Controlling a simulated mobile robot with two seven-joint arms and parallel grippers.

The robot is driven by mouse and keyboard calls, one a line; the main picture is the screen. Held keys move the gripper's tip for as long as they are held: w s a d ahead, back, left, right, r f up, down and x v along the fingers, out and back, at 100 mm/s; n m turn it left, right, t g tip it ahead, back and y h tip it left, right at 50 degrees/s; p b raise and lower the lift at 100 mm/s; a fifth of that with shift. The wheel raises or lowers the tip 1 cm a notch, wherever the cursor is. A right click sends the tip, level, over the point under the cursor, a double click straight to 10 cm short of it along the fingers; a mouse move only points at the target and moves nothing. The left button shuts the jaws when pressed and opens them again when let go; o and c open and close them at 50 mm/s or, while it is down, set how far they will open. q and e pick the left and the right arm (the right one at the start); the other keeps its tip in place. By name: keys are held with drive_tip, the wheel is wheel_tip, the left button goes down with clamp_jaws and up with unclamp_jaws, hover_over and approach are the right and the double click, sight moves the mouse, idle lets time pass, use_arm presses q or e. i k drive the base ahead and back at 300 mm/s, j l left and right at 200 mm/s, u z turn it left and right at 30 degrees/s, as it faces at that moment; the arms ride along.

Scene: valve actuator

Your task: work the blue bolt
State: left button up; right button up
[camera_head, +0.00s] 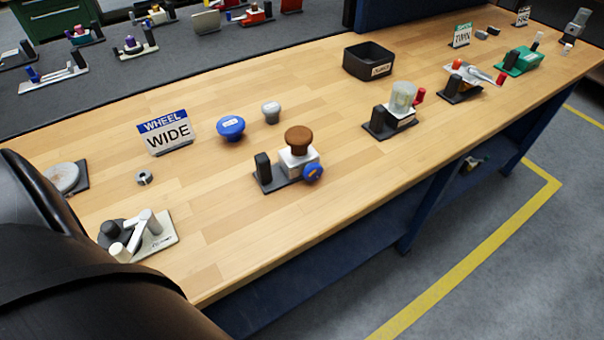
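A valve device with a dark base (268,181), a pale block (298,162) and a brown mushroom-shaped knob (298,139) on top stands near the middle of the bench. A round blue part (313,173) with a small yellowish mark sits at its front right side; it may be the blue bolt, but I cannot tell its exact form. A separate blue round knob (230,128) with a pale label rests on the bench behind and to the left. Neither of my grippers shows. A dark rounded shape, probably part of my arm, fills the lower left.
Bench is clear around the middle device.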

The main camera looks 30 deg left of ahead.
sight(312, 171)
drive_tip(key=i+u, duration=0.1)
drive_tip(key=u, duration=1.5)
drive_tip(key=l+u, duration=1.45)
drive_tip(key=u, duration=0.15)
drive_tip(key=k, duration=0.05)
